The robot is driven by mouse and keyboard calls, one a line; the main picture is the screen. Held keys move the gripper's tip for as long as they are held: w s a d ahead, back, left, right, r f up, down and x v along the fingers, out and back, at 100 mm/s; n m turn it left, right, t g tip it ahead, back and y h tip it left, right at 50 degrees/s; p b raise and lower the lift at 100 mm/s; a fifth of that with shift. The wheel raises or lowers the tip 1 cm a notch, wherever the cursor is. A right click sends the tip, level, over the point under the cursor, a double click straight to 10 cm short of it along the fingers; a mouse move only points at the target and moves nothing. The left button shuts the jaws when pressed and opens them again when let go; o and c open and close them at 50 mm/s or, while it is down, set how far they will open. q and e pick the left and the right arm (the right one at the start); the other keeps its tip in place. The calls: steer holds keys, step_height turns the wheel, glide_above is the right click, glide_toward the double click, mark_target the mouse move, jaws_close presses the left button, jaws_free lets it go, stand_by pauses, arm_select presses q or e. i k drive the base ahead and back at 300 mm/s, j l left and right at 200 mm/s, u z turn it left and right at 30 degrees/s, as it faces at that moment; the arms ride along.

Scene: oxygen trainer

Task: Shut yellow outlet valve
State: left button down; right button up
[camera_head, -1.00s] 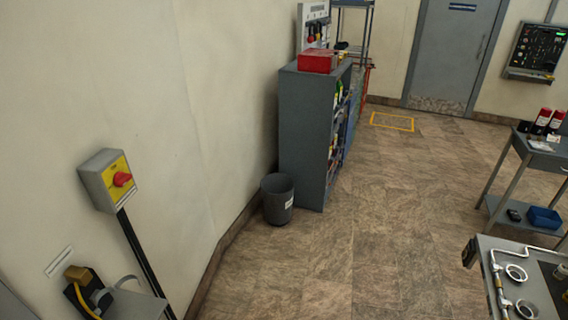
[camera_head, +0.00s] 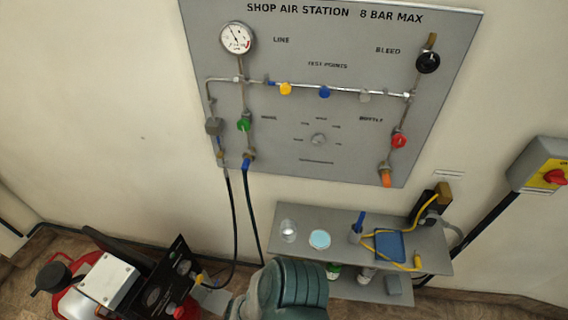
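A grey wall panel (camera_head: 300,60) headed "SHOP AIR STATION 8 BAR MAX" carries pipes and fittings. A small yellow knob or cap (camera_head: 286,88) sits on its horizontal pipe under the "TEST POINTS" label, left of a blue one (camera_head: 324,92) and a grey one (camera_head: 364,96). No label naming a yellow outlet valve is readable, so I cannot tell whether this is it, or whether it is open or shut. A rounded dark teal part at the bottom centre looks like part of my arm. No gripper fingers show, and nothing touches the panel.
The panel also has a gauge (camera_head: 237,38), a green knob (camera_head: 243,124), a red knob (camera_head: 399,140) and a black knob (camera_head: 428,62). A grey shelf (camera_head: 435,245) with small items juts out below. A red-tanked machine (camera_head: 75,301) stands at lower left, near hanging hoses (camera_head: 247,215).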

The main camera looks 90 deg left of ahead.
mark_target(200, 279)
steer(key=u, duration=0.95)
steer(key=j+u, duration=0.1)
steer(key=u, duration=1.8)
steer(key=i+u, duration=0.1)
steer(key=u, duration=0.9)
steer(key=k+u, duration=0.15)
steer(key=u, duration=1)
